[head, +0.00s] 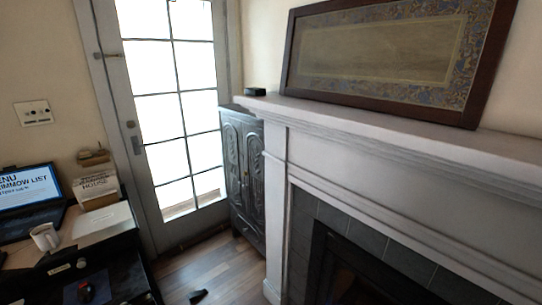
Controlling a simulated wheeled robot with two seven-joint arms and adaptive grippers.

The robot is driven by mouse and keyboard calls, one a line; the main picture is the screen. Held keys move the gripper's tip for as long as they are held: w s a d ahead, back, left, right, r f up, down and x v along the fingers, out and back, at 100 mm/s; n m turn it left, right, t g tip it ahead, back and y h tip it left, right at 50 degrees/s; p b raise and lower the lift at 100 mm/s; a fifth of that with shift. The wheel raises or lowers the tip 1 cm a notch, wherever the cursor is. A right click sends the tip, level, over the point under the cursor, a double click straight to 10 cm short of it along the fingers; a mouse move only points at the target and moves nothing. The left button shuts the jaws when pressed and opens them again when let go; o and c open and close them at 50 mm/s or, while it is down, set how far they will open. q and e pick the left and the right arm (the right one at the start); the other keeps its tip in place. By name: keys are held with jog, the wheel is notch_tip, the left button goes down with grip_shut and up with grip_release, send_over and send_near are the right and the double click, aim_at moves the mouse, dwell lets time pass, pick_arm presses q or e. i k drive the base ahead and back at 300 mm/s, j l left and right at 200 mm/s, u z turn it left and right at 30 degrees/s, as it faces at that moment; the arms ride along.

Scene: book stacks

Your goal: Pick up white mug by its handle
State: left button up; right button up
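A white mug (45,237) stands upright on the desk at the lower left of the head view. Its handle seems to show at its side, but it is too small to make out clearly. Neither of my grippers can be made out in this view.
The desk (98,224) also holds a lit laptop (28,190) behind the mug and a white box with print (98,187). A glazed door (170,100), a dark carved cabinet (243,170) and a white fireplace mantel (400,135) stand further right.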

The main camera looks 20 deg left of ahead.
aim_at(45, 236)
jog(key=i+u, duration=0.1)
jog(key=i, duration=0.9)
jog(key=u, duration=4)
